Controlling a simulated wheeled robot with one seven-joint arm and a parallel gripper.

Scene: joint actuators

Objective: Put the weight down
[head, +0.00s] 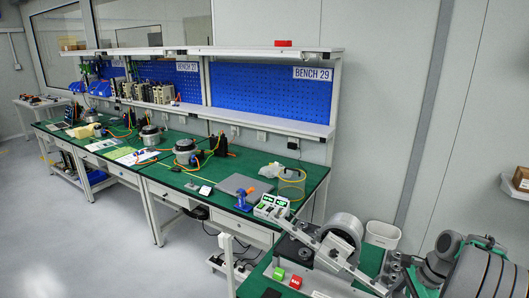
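A thick grey metal ring or drum (345,228), which may be the weight, sits at the lower right on a slanting metal bar (322,247). The bar belongs to a metal rig over a green bench top. Its lower right end runs towards dark rounded parts with teal strips (470,270), which may be my arm. I cannot make out fingertips among the crowded metal parts there. I cannot tell whether anything holds the drum or what supports it from below.
A green button block (279,273) and a red one (295,282) sit left of the rig. A white bin (382,234) stands behind it. A long green bench (225,185) with several actuators and cables runs to the back left. The floor (80,240) at left is clear.

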